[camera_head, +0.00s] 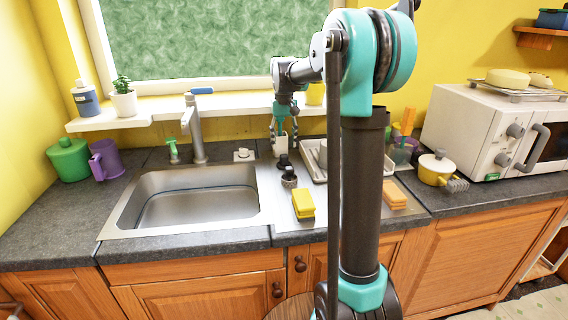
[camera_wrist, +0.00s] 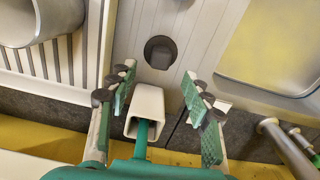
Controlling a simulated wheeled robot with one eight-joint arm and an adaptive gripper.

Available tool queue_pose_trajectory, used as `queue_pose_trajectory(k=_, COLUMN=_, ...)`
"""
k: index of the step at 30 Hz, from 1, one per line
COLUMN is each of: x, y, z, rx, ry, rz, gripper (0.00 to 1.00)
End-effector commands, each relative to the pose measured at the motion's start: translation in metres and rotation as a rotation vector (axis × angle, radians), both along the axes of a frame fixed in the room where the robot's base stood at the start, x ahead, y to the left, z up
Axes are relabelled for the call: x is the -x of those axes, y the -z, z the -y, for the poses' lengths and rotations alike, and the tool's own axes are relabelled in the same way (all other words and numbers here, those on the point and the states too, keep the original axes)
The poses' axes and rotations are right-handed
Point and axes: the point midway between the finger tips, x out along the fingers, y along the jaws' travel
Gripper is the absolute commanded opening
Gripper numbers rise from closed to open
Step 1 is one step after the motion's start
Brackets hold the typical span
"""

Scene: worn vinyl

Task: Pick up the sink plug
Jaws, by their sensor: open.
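The sink plug (camera_head: 283,161) looks like a small black piece with a raised top, standing on the metal drainboard right of the sink. In the wrist view the dark plug (camera_wrist: 160,52) lies beyond the fingertips, apart from them. My gripper (camera_head: 284,138) is above and slightly behind the plug, pointing down. In the wrist view my gripper (camera_wrist: 158,82) has its two green-padded fingers spread wide. A white square holder (camera_wrist: 146,106) with a green stem shows between the fingers; I cannot tell its depth. Nothing is visibly gripped.
A yellow sponge (camera_head: 303,204) lies nearer the front. The sink (camera_head: 125,215) is left, with its faucet (camera_head: 195,130) behind. A dish rack (camera_head: 308,172) holding a mug stands close right.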

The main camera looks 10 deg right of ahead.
Motion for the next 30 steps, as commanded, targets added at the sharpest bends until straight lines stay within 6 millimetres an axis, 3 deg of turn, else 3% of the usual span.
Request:
queue_pose_trajectory(k=8, x=0.001, y=0.019, z=0.000, rx=0.000, ry=0.000, rz=0.000, gripper=0.50)
queue_pose_trajectory(k=18, x=0.003, y=0.062, z=0.000, rx=0.000, ry=0.000, rz=0.000, gripper=0.50)
queue_pose_trajectory(k=26, x=0.004, y=0.065, z=0.000, rx=0.000, ry=0.000, rz=0.000, gripper=0.50)
queue_pose_trajectory(k=30, x=0.004, y=0.064, z=0.000, rx=0.000, ry=0.000, rz=0.000, gripper=0.35)
